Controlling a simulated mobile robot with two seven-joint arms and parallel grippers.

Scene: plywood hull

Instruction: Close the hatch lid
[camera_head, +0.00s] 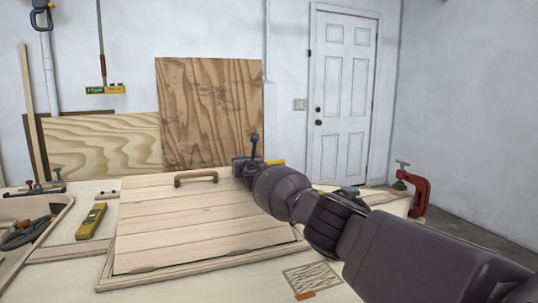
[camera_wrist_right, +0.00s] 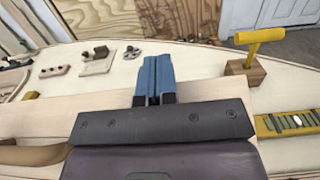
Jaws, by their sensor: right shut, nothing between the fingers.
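The hatch lid (camera_head: 205,225) is a pale planked wooden panel within a light wooden frame (camera_head: 195,276) on the deck. My right gripper (camera_head: 241,165) is at the lid's far right corner, to the right of the handle. In the right wrist view its blue fingers (camera_wrist_right: 153,82) are together and empty. Contact with the lid is unclear. My left gripper is not in view.
A yellow level (camera_head: 92,221) lies left of the lid. A yellow-handled tool on a wooden block (camera_wrist_right: 245,75) stands beyond my right gripper. A red clamp (camera_head: 418,194) is at the right deck edge. An open recess (camera_head: 55,215) holding dark coiled material is far left.

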